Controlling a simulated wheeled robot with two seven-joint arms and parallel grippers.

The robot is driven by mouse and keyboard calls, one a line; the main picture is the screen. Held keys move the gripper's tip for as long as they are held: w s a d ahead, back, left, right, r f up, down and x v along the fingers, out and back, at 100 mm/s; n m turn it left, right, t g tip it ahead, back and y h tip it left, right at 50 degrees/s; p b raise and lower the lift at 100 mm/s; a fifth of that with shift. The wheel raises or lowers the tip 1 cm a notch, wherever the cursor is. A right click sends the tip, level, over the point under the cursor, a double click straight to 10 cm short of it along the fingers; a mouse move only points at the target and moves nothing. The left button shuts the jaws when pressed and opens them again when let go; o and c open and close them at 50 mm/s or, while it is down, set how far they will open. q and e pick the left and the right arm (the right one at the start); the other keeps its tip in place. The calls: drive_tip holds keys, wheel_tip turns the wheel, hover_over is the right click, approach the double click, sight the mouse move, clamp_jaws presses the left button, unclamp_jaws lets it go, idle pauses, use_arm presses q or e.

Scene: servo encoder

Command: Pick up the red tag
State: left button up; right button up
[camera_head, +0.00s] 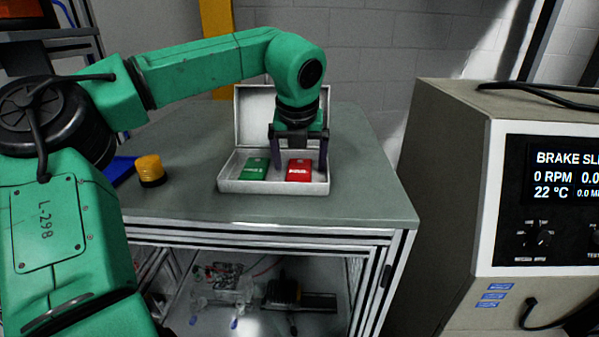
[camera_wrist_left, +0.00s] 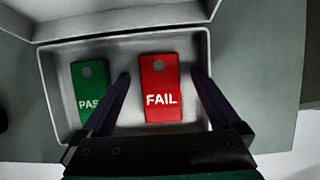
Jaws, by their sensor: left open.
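The red tag (camera_head: 299,170) lies in the right part of an open light-grey box (camera_head: 228,186) on the table. In the left wrist view the red tag (camera_wrist_left: 160,88) reads FAIL and has a grey round spot near one end. A green tag (camera_head: 256,169) lies to its left in the same box; it also shows in the left wrist view (camera_wrist_left: 88,88), partly covered by a finger. My left gripper (camera_head: 298,163) points down over the box, open, with its fingers on either side of the red tag. It also shows in the left wrist view (camera_wrist_left: 158,82). Nothing is held.
The box's raised lid (camera_head: 253,115) stands behind my left gripper. A yellow-orange capped object (camera_head: 150,170) stands on the table (camera_head: 365,190) to the left, beside a blue tray (camera_head: 121,168). A large instrument cabinet (camera_head: 450,180) stands right of the table. The table's right side is clear.

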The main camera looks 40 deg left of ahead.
sight(299, 166)
use_arm(q)
drive_tip(key=shift+c, duration=0.3)
drive_tip(key=c, duration=1.4)
drive_tip(key=shift+r, duration=0.35)
wheel_tip(299, 166, up, 6)
drive_tip(key=shift+a+r+b, duration=0.1)
drive_tip(key=shift+r+b, duration=0.1)
drive_tip(key=shift+b, duration=0.15)
wheel_tip(299, 166, up, 11)
drive_tip(key=shift+r+p, duration=0.1)
drive_tip(key=shift+p, duration=1.15)
